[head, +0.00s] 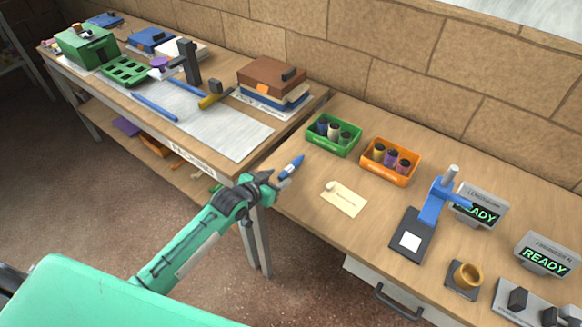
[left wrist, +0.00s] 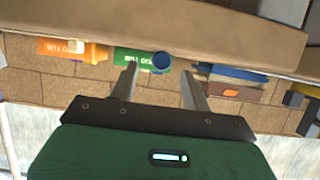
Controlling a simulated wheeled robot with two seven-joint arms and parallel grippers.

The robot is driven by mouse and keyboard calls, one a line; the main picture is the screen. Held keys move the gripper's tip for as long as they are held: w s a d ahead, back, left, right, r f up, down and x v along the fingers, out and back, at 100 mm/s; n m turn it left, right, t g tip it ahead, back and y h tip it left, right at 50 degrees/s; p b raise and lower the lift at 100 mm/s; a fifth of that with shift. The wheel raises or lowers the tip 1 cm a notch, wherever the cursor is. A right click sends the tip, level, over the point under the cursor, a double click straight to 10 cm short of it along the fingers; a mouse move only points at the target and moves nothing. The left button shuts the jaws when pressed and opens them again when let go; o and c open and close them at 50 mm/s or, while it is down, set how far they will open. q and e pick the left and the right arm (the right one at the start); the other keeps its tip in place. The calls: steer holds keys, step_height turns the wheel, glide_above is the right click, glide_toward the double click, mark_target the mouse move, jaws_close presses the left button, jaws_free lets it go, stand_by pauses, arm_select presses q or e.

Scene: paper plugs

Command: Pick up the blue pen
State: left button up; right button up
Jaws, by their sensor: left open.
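The blue pen (head: 291,167) lies near the left edge of the right-hand table, just past the fingertips of my left gripper (head: 266,181). In the left wrist view, a round blue end (left wrist: 162,62), which looks like the pen seen end-on, shows between the two spread fingers of the left gripper (left wrist: 160,75). These fingers are open, and no contact with the pen can be made out. My right gripper is out of both views.
A green bin (head: 334,148) and an orange bin (head: 387,178) hold small cylinders behind the pen. A cream card (head: 344,200) lies to its right. A blue press-like device (head: 431,205) stands further right. Brown and blue books (head: 270,77) sit on the left table.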

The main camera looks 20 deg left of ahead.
mark_target(284, 173)
arm_select(q)
steer(key=x, duration=0.4)
steer(key=shift+r+p, duration=0.1)
steer(key=shift+p, duration=0.2)
jaws_close()
steer(key=shift+r, duration=0.1)
